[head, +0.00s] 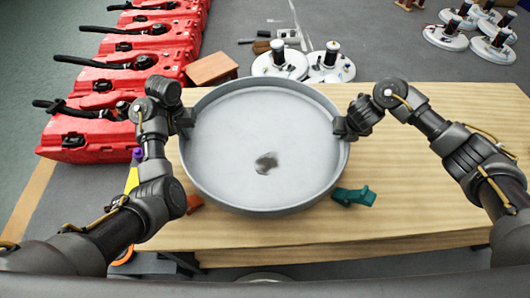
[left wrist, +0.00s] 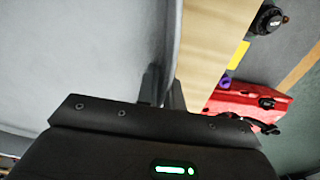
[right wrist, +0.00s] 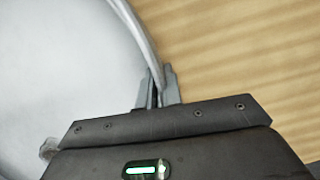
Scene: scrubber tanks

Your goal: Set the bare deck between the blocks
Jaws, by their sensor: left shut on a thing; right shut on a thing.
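The bare deck (head: 235,175) is a large round grey shallow pan with a raised rim and a dark smudge inside. It lies over the wooden table, but I cannot tell whether it touches the top. My left gripper (head: 186,121) is shut on its left rim, also seen in the left wrist view (left wrist: 163,88). My right gripper (head: 342,127) is shut on its right rim, also seen in the right wrist view (right wrist: 156,88). An orange-brown block (head: 194,203) shows at the deck's lower left. A teal block-like piece (head: 354,196) lies at its lower right. The deck hides the tabletop beneath it.
The wooden table (head: 440,170) has free room at right. A brown box (head: 212,68) stands beyond the table's left back corner. Several red tanks (head: 125,75) line the left floor. Several white round decks (head: 330,65) lie behind the table and far right.

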